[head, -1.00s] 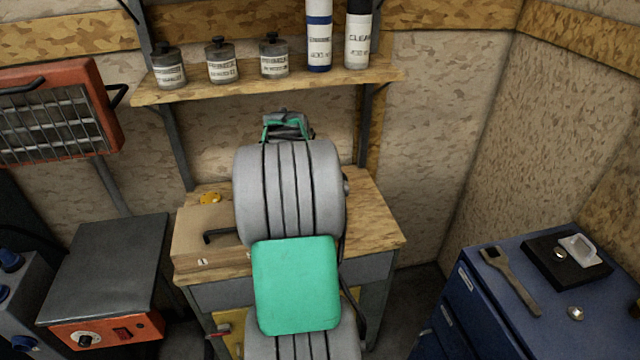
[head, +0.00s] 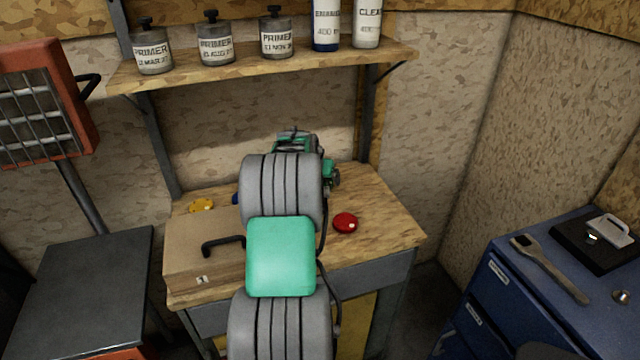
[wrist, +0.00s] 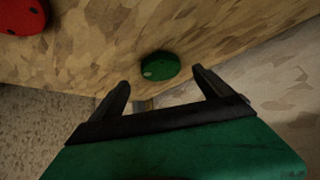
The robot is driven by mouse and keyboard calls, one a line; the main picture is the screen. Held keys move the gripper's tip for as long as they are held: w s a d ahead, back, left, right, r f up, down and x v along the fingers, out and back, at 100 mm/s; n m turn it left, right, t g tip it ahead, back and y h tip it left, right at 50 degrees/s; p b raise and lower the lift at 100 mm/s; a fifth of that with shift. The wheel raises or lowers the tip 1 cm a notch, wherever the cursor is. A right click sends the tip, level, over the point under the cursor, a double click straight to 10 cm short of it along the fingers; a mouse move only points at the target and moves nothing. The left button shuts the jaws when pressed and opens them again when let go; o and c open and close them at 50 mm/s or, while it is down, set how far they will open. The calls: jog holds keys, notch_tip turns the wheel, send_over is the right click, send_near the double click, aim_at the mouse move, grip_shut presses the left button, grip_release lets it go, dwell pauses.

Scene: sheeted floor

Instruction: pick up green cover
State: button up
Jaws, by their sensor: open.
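The green cover (wrist: 160,66) is a small round dark green disc with a pale spot, lying on the wooden bench top in the wrist view. My gripper (wrist: 161,78) is open and empty, its two black fingers pointing towards the cover from either side in the picture. The cover appears beyond the fingertips and not between them. In the head view my gripper (head: 294,136) is over the back of the bench, and my arm hides the green cover there.
A red cover (head: 345,222) lies right of my arm on the bench (head: 385,235) and also shows in the wrist view (wrist: 22,17). A yellow cover (head: 201,205) and a cardboard box (head: 195,255) are left. A shelf (head: 260,66) with primer jars hangs above. A blue cabinet (head: 500,285) stands right.

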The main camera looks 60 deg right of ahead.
jog(key=x, duration=0.4)
jog(key=shift+w+d+p, duration=0.1)
jog(key=shift+p, duration=0.2)
jog(key=shift+c, duration=0.3)
jog(key=shift+r, duration=0.1)
jog(key=c, duration=1.7)
